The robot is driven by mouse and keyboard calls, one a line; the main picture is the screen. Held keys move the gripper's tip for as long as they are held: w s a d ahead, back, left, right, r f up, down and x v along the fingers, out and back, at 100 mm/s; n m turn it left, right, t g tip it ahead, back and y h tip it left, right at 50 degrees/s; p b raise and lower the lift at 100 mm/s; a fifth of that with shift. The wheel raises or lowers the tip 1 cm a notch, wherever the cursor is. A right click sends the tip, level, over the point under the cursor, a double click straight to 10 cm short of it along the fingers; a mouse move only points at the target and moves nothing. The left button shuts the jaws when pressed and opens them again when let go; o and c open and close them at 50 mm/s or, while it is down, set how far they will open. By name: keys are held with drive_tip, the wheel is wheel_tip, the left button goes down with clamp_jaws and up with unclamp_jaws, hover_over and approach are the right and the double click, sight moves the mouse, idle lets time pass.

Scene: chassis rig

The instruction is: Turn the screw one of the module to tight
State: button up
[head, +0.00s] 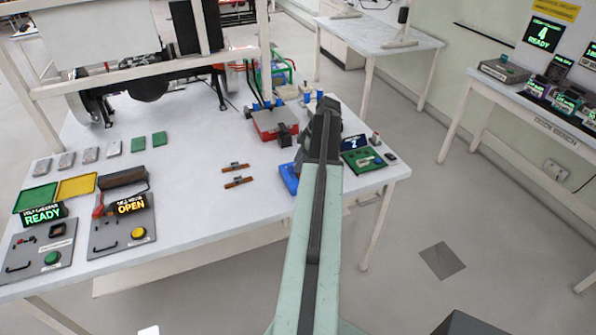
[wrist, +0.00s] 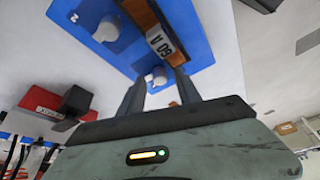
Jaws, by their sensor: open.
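A blue plate (wrist: 190,30) fills the upper middle of the wrist view; its edge also shows in the head view (head: 288,179), mostly hidden behind my arm. The plate carries a brown module (wrist: 142,14) with a white label. Two white screw knobs stand beside the module. One knob (wrist: 107,29) is near a printed "2". The other knob (wrist: 157,76) shows close to my fingertips, its number unreadable. My gripper (wrist: 160,82) is open, with its two fingers on either side of that knob's picture. I cannot tell whether they touch it.
A red box (head: 272,124) with a black part stands behind the plate. A green board (head: 364,160) lies right of my arm. Two brown strips (head: 237,174) lie on the table to the left. The table's middle is otherwise clear.

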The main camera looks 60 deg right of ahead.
drive_tip(key=shift+w+a+f, duration=0.1)
drive_tip(key=shift+w+f, duration=0.05)
drive_tip(key=shift+f, duration=0.1)
clamp_jaws()
